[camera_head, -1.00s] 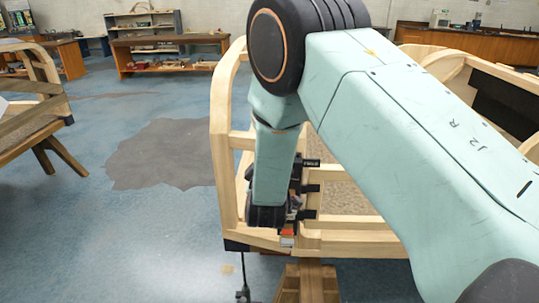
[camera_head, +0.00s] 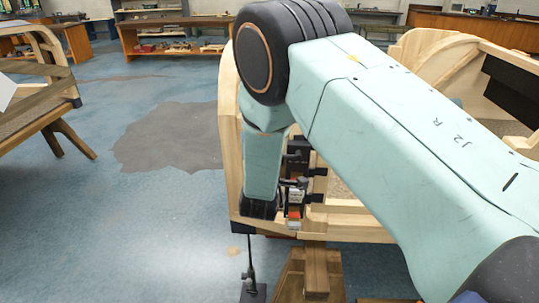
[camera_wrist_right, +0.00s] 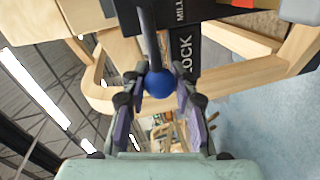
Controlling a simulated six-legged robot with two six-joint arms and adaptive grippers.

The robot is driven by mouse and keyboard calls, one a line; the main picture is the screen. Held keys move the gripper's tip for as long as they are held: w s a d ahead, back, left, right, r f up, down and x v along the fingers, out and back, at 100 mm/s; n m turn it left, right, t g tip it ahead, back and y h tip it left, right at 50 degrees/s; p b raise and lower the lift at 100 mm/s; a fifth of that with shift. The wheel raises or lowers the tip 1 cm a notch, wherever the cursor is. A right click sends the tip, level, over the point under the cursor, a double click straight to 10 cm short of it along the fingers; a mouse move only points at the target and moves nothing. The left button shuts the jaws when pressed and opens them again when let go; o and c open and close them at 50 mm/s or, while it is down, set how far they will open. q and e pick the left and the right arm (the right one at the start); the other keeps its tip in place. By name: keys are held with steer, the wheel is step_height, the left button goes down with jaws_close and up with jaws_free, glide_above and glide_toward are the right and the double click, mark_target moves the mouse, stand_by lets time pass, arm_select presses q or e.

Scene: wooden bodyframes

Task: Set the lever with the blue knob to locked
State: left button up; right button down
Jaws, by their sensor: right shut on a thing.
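The blue knob (camera_wrist_right: 159,84) sits at the end of a grey metal lever (camera_wrist_right: 150,40) in the right wrist view. My right gripper (camera_wrist_right: 160,92) is shut on the knob, with a finger on each side of it. A black plate (camera_wrist_right: 186,55) beside the lever carries white lettering that reads "LOCK". In the head view, my right arm covers much of the wooden bodyframe (camera_head: 232,150), and the black fittings (camera_head: 298,160) show just right of my wrist. The knob is hidden there. My left gripper is not in view.
Another wooden frame (camera_head: 45,60) on a trestle stands at the left. Workbenches (camera_head: 175,35) line the back. A dark patch (camera_head: 170,138) marks the open blue floor between. A wooden stand (camera_head: 315,275) is below the bodyframe.

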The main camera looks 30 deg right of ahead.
steer(key=shift+s+f, duration=0.15)
steer(key=shift+f, duration=0.15)
steer(key=c, duration=1.3)
jaws_free()
steer(key=shift+c, duration=0.2)
steer(key=o, duration=0.3)
steer(key=shift+r, duration=0.15)
steer(key=shift+r, duration=0.1)
steer(key=v, duration=0.7)
steer(key=shift+s+a, duration=0.1)
steer(key=shift+s, duration=0.05)
